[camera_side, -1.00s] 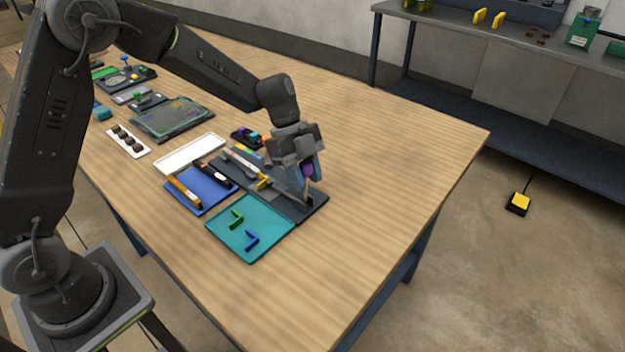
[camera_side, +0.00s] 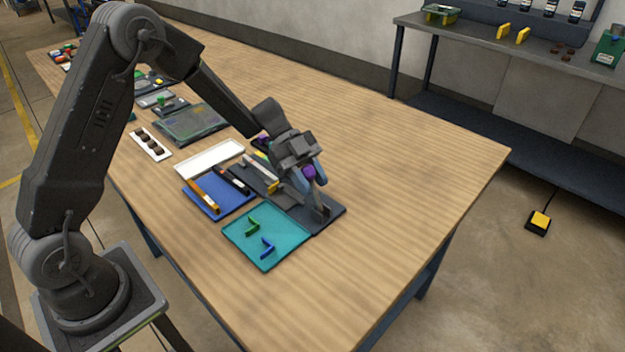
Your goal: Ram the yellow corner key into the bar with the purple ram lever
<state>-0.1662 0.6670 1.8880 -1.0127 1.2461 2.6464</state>
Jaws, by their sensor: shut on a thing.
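The purple ram lever (camera_side: 309,172) shows as a purple knob on the dark fixture (camera_side: 330,214). My gripper (camera_side: 312,178) is shut on it, with its fingers around the knob and hiding part of the lever. The pale bar (camera_side: 262,172) lies along the fixture, to the left of my gripper. The yellow corner key (camera_side: 273,187) is a small yellow patch by the bar's near end, partly hidden by my gripper. I cannot tell how far the key sits in the bar.
A teal tray (camera_side: 238,235) with a green and a blue corner piece stands in front of the fixture. A blue tray (camera_side: 205,212) with bars and a white tray (camera_side: 185,172) lie to the left. The table's right side is clear.

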